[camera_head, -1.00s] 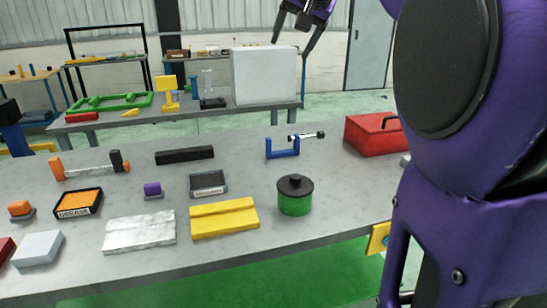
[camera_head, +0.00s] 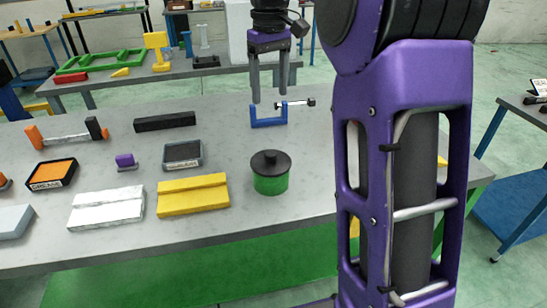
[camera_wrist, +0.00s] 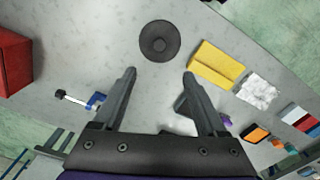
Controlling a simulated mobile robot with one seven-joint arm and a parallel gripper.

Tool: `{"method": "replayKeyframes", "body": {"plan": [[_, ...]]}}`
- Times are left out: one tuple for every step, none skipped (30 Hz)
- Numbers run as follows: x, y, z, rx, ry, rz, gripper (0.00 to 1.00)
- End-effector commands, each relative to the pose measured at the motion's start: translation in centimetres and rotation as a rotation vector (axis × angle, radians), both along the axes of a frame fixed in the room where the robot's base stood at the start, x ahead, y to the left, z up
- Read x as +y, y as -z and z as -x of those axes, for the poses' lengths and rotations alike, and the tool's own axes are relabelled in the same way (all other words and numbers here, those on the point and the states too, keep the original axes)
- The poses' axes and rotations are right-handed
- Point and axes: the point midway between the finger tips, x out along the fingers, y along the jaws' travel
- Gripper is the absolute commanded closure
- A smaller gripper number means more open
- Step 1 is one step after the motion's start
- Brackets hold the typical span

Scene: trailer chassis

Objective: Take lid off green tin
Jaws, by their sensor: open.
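The green tin (camera_head: 270,184) stands upright on the grey table. Its black lid (camera_head: 270,162) with a round knob is on top. In the wrist view the lid (camera_wrist: 159,41) shows from above as a dark disc beyond the fingertips, and it hides the tin's body. My gripper (camera_head: 268,98) is open and empty. It points down above the table, behind and above the tin, close to the blue clamp in the head view. In the wrist view the two fingers (camera_wrist: 159,73) are wide apart, with the lid ahead of the gap between them.
A blue clamp (camera_head: 268,117) stands behind the tin. A red toolbox (camera_wrist: 14,62) is at the left in the wrist view.

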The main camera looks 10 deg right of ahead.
Motion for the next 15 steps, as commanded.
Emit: {"method": "replayKeyframes", "body": {"plan": [[0.0, 1.2, 0.1, 0.004, -0.001, 0.000, 0.26], [0.0, 1.8, 0.1, 0.004, -0.001, 0.000, 0.26], [0.0, 2.7, 0.1, 0.004, 0.000, 0.000, 0.26], [0.0, 3.4, 0.1, 0.004, 0.000, 0.000, 0.26], [0.0, 4.0, 0.1, 0.004, 0.000, 0.000, 0.26], [0.0, 4.9, 0.1, 0.004, 0.001, 0.000, 0.26], [0.0, 5.6, 0.1, 0.004, 0.001, 0.000, 0.26], [0.0, 6.3, 0.1, 0.004, 0.001, 0.000, 0.26], [0.0, 7.1, 0.1, 0.004, 0.001, 0.000, 0.26], [0.0, 7.8, 0.1, 0.004, 0.001, -0.001, 0.26], [0.0, 8.4, 0.1, 0.004, 0.001, -0.001, 0.26], [0.0, 9.1, 0.1, 0.003, 0.001, 0.000, 0.26], [0.0, 9.6, 0.1, 0.003, 0.001, 0.000, 0.26], [0.0, 10.0, 0.1, 0.003, 0.001, 0.000, 0.26], [0.0, 10.5, 0.0, 0.001, 0.002, -0.001, 0.26]]}}
